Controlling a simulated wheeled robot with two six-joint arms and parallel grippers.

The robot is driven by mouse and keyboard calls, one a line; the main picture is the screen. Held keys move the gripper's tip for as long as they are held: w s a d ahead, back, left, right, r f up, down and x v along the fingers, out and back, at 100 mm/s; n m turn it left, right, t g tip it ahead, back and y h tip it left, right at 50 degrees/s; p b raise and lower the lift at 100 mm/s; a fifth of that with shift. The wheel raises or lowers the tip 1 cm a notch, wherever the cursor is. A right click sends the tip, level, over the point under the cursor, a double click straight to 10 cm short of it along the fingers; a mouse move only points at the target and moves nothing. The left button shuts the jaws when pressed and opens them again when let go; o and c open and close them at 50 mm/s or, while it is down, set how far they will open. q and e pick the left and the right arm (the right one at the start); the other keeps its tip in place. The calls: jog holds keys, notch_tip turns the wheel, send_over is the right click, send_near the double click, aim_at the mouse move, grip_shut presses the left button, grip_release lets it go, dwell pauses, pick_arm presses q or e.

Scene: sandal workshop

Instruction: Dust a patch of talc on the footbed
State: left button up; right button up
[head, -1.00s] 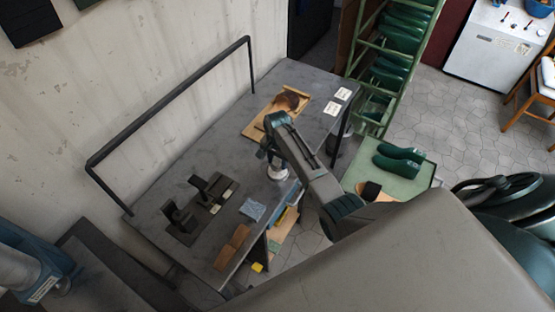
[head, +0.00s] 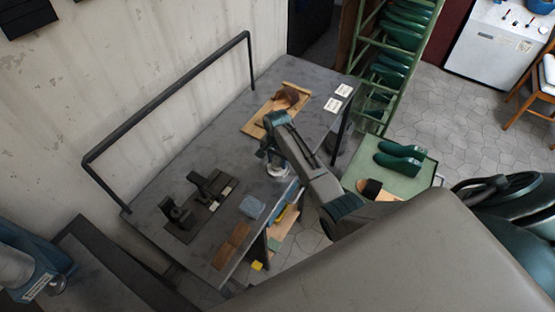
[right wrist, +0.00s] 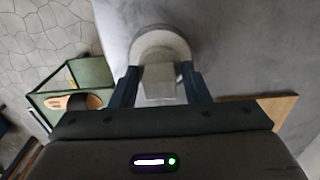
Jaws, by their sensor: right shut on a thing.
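My right gripper (right wrist: 160,88) is shut on a pale grey, block-shaped grip (right wrist: 160,80). A round whitish piece (right wrist: 160,45) shows just beyond the grip in the right wrist view, seemingly part of the same thing. In the head view, the white piece (head: 278,170) shows beside my right gripper (head: 270,158), over the bench's front edge. Whether it touches the bench is unclear. A tan sandal sole with a black band (head: 378,190) lies on the green cart; it also shows in the right wrist view (right wrist: 72,102). A curved brown leather piece (head: 287,97) sits on a wooden board. No talc patch is discernible. My left gripper is not seen.
The grey bench (head: 185,160) has a black rail along the wall side. Dark fixtures (head: 205,188), a blue-grey cloth (head: 252,207) and brown pieces (head: 232,245) lie at its near end. The wooden board (head: 255,128) is farther back. Green shoes (head: 400,155) stand on the cart (head: 415,178).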

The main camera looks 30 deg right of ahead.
aim_at(277, 158)
jog(key=shift+f, duration=0.45)
dwell(0.3)
jog(key=shift+s+f, duration=0.1)
dwell(1.6)
notch_tip(277, 158, up, 2)
jog(key=p, duration=0.2)
jog(key=shift+p, duration=0.3)
notch_tip(277, 158, up, 3)
jog(key=shift+f+p, duration=0.1)
jog(key=shift+p, duration=1.1)
jog(key=shift+r, duration=1.2)
